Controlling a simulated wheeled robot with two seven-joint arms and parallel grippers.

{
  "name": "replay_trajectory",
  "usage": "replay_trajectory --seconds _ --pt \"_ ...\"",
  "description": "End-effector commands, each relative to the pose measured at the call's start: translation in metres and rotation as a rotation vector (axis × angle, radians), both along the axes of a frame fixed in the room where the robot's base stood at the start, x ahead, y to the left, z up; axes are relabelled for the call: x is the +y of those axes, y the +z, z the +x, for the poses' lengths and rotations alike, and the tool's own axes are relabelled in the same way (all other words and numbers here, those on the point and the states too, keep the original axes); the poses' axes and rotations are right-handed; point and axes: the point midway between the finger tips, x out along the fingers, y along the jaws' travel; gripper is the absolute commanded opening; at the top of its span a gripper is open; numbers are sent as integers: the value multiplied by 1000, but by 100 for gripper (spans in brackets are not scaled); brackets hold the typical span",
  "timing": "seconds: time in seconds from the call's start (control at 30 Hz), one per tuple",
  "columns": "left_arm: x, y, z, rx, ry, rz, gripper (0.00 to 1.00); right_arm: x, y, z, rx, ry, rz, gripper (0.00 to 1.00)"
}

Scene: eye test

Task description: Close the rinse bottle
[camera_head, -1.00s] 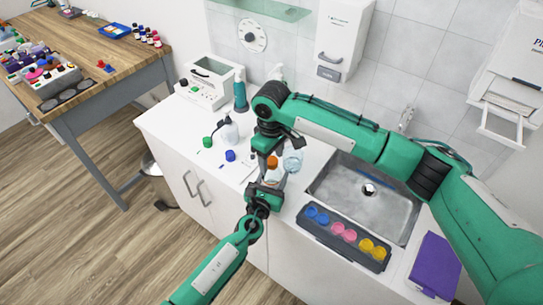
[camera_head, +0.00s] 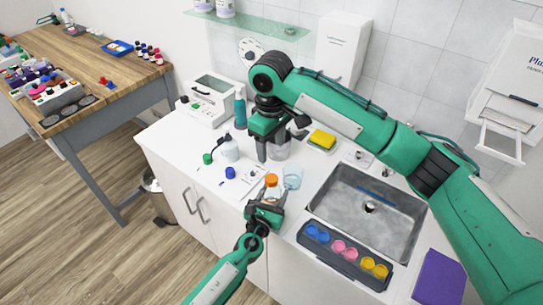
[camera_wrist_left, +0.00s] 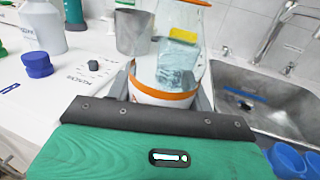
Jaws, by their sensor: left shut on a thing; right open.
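A clear bottle (camera_head: 267,194) with an orange cap (camera_head: 271,180) stands upright in my left gripper (camera_head: 265,207), at the counter's front. In the left wrist view, the bottle (camera_wrist_left: 162,97) has a white label with orange bands between the fingers; its top is cut off, so how the cap sits cannot be told. I cannot read a name on it. My right gripper (camera_head: 273,147) is open, apart from the cap, above and behind it. A white bottle (camera_head: 230,149) with a dark spout stands farther left, near a green cap (camera_head: 208,158) and a blue cap (camera_head: 230,172).
A glass beaker (camera_head: 293,178) stands close right of the held bottle. A metal cup (camera_wrist_left: 133,32) stands behind it. A yellow sponge (camera_head: 322,139), the sink (camera_head: 345,210) and a dark tray (camera_head: 342,272) of colored cups lie to the right. A teal bottle (camera_head: 240,110) stands at the back.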

Motion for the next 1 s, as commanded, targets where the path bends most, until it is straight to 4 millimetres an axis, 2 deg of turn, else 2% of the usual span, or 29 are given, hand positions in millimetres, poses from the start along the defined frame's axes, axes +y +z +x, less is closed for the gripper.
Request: replay_trajectory --seconds 0.1,0.37,0.4,0.5,0.83,1.0 --pt "0 0 0 0 0 0 0 0 7 0 -1 0 1 56" --pt "0 0 0 0 0 0 0 0 8 0 0 0 0 56" --pt "0 0 0 0 0 0 58 0 7 0 0 0 0 56" --pt "0 0 0 0 0 0 77 0 7 0 0 0 0 56" --pt "1 0 -2 0 0 0 77 0 7 0 0 0 0 56" --pt "6 -2 -17 3 0 -1 77 0 6 0 1 0 -1 56"
